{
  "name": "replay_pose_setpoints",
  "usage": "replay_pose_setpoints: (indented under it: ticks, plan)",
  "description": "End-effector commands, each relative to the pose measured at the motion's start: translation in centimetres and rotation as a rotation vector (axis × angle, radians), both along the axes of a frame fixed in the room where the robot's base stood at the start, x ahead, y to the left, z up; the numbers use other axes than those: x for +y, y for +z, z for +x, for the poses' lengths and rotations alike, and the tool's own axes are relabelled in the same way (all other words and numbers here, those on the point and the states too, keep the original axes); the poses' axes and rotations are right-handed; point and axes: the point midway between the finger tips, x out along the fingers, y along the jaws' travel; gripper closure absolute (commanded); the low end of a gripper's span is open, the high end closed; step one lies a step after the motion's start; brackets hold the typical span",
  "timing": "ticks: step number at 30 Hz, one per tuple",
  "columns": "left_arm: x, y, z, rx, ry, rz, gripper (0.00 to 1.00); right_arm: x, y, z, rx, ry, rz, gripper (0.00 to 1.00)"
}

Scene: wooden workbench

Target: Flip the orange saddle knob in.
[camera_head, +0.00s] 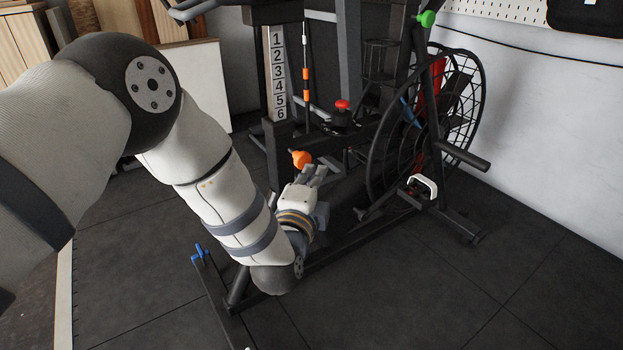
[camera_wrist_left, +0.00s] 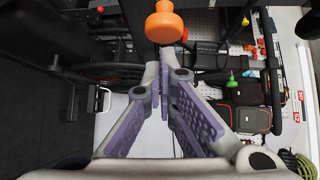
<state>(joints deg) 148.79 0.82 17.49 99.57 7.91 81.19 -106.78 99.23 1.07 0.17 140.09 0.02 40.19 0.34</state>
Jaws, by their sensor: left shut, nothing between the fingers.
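The orange saddle knob (camera_head: 301,158) sits on the dark frame of the exercise bike, beside the numbered seat post (camera_head: 277,75). In the left wrist view the orange knob (camera_wrist_left: 164,22) is at the top middle, just beyond my fingertips. My left gripper (camera_head: 316,172) is close to the knob, a little to its right and below it in the head view. In the left wrist view the fingers of my left gripper (camera_wrist_left: 162,78) meet at their tips, with nothing between them. I cannot tell whether they touch the knob. My right gripper is out of view.
The bike's big caged fan wheel (camera_head: 425,125) stands to the right of my gripper. A red-topped knob (camera_head: 342,105) and a green knob (camera_head: 426,18) are also on the bike. A black frame foot with blue clips (camera_head: 199,252) is at lower left. The dark floor (camera_head: 400,290) in front is clear.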

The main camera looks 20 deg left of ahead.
Motion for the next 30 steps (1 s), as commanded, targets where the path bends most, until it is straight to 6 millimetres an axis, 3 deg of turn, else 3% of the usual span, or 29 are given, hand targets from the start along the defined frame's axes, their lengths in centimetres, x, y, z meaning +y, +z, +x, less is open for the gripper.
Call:
replay_pose_setpoints:
  ticks: [15,23,30]
  plan:
    - [1.0,0.0,0.8,-0.001,-0.001,0.0,1.0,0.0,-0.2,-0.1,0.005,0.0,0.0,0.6]
    - [3.2,0.2,2.8,-0.004,-0.001,0.0,1.0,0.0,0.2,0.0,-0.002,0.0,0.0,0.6]
    - [3.4,0.1,2.9,-0.001,-0.001,-0.001,1.0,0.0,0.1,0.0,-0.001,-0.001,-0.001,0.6]
